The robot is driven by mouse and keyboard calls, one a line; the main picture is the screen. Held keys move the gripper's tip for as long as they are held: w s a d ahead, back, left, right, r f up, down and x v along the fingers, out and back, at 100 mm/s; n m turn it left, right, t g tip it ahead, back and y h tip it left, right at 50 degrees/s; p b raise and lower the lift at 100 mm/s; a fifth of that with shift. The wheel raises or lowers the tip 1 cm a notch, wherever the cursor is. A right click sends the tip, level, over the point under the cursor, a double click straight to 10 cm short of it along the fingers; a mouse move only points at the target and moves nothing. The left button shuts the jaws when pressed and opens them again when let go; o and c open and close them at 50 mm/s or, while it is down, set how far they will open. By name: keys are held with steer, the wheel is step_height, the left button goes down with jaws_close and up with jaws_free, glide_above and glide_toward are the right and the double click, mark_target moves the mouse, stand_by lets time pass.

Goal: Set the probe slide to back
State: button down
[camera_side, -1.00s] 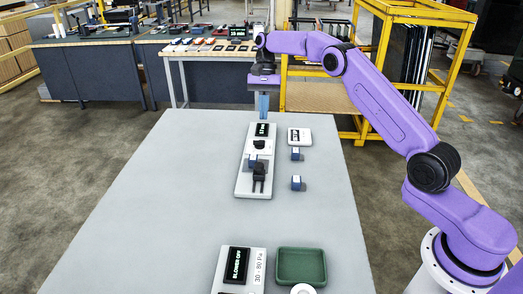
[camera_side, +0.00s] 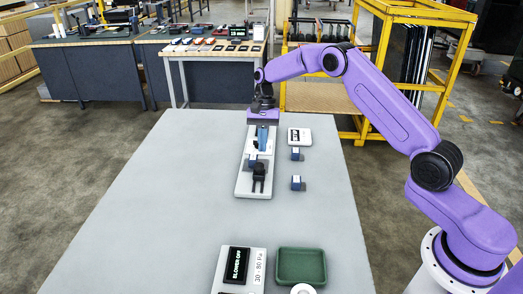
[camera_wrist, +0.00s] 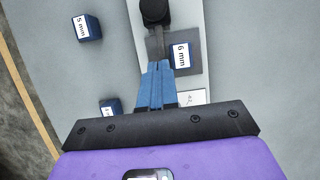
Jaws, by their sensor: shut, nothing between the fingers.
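The fixture is a long pale base plate (camera_side: 243,186) on the table. A black upright part (camera_side: 259,173) stands near its front end; a black knob (camera_wrist: 155,12) shows at the top of the wrist view, with a dark grey piece below it. I cannot tell for certain which part is the probe slide. A "6 mm" block (camera_wrist: 182,54) sits on the plate, beside the fingertips. My gripper (camera_side: 262,150) is shut and empty, pointing down over the fixture; its blue fingers also show in the wrist view (camera_wrist: 158,68). It hides the fixture's display. Contact cannot be told.
Two loose blue blocks (camera_side: 296,154) (camera_side: 298,183) lie to the right of the fixture; one reads "5 mm" (camera_wrist: 88,27). A white label tile (camera_side: 300,136) lies behind them. A "BLOWER OFF" panel (camera_side: 236,264) and green tray (camera_side: 301,266) are in front. The table's left is clear.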

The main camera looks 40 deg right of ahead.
mark_target(260, 167)
steer(key=shift+s+a, duration=1)
steer(key=shift+a, duration=0.05)
steer(key=shift+s+a, duration=0.4)
steer(key=shift+s, duration=0.05)
steer(key=shift+s+a, duration=1.8)
steer(key=shift+w+d+f, duration=0.1)
steer(key=w+d, duration=0.3)
steer(key=v, duration=1)
steer(key=shift+s+a, duration=0.2)
